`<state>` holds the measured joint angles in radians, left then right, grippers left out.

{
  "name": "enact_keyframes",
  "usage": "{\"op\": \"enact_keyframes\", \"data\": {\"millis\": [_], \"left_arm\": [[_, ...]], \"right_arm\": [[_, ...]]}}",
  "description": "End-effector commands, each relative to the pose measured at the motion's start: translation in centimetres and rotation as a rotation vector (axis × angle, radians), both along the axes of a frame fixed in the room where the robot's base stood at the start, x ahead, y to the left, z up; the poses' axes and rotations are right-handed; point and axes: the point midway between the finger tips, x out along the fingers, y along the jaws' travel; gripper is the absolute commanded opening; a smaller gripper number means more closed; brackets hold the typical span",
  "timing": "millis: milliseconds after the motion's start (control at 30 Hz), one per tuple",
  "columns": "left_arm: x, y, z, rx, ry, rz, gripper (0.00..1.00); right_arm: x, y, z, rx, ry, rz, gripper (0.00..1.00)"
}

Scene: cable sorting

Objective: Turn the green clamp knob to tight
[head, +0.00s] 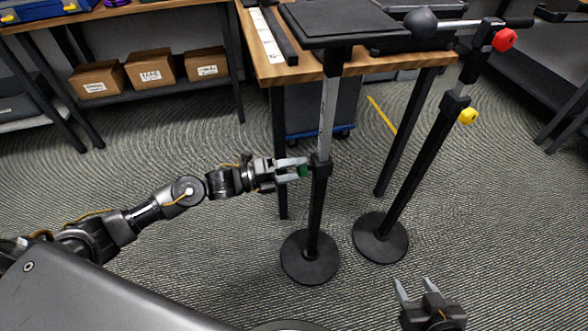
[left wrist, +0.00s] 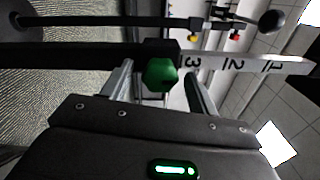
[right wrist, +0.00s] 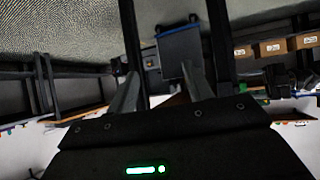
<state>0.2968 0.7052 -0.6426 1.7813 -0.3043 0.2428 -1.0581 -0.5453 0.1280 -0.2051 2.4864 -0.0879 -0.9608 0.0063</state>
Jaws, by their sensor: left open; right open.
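The green clamp knob (head: 303,171) is on the collar of the nearer stand's black post (head: 317,205). My left gripper (head: 295,169) is at the knob with its fingers on either side of it. In the left wrist view the green knob (left wrist: 160,75) lies between the two open fingertips, with a gap visible on the right side. The numbered scale (left wrist: 230,65) on the stand's inner tube shows beside it. My right gripper (head: 414,287) is open and empty, low at the front right, away from the stands.
A second stand (head: 425,150) with a red knob (head: 504,40) and a yellow knob (head: 468,116) stands to the right. A wooden table (head: 345,68) is behind the stands. Cardboard boxes (head: 150,69) sit on a shelf at the back left.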

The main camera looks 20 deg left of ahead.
Motion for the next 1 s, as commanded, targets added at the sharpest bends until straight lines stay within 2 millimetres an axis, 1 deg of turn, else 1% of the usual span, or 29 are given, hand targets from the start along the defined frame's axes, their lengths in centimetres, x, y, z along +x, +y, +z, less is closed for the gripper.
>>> {"op": "enact_keyframes", "data": {"millis": [67, 167, 400, 600, 733, 1000], "left_arm": [[-0.2, 0.3, 0.0, 0.001, 0.000, 0.001, 0.59], [-0.8, 1.4, -0.1, 0.002, 0.001, 0.003, 0.59], [-3.4, 5.4, -0.1, 0.004, 0.004, 0.001, 0.59], [-5.1, 8.0, -0.1, 0.002, 0.002, 0.001, 0.59], [-5.7, 8.9, -0.1, 0.001, 0.002, 0.000, 0.59], [-5.8, 9.2, 0.0, 0.000, 0.000, 0.000, 0.59]], "right_arm": [[0.0, 0.0, 0.0, -0.001, 0.002, 0.000, 0.51], [-0.1, -0.1, -0.1, -0.003, 0.009, -0.002, 0.51], [-0.4, -0.7, -0.5, -0.018, 0.048, -0.016, 0.51], [-0.7, -1.0, -0.8, -0.026, 0.070, -0.023, 0.51], [-0.8, -1.1, -1.0, -0.029, 0.081, -0.024, 0.51], [-0.8, -1.1, -1.0, -0.029, 0.082, -0.024, 0.51]]}}
